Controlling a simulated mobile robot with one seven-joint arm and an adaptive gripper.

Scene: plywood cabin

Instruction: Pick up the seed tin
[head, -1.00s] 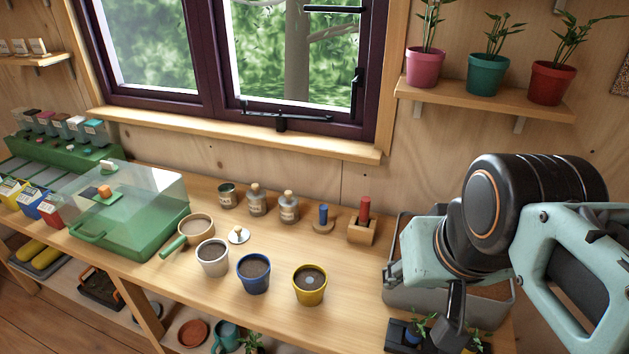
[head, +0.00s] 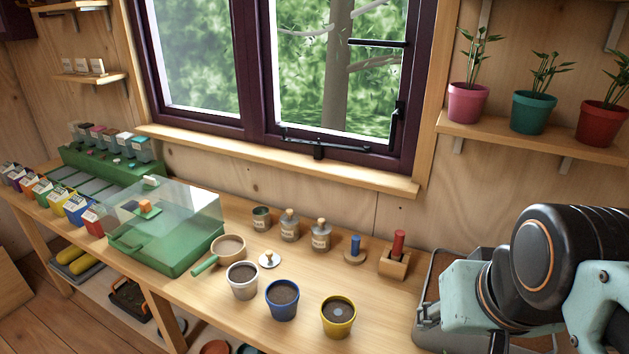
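A small dark green, open-topped tin (head: 261,219) stands upright toward the back of the workbench, left of two corked bottles. It looks like the seed tin, though I cannot read any label on it. Nothing touches it that I can see. My arm fills the lower right corner of the head view, well to the right of the tin. My gripper's fingers are not in view.
Two corked bottles (head: 289,226) stand close to the tin's right. A green propagator with a clear lid (head: 160,249) is on its left. A sieve (head: 229,247) and several soil-filled pots (head: 282,300) are in front. A grey tray (head: 430,312) lies beneath my arm.

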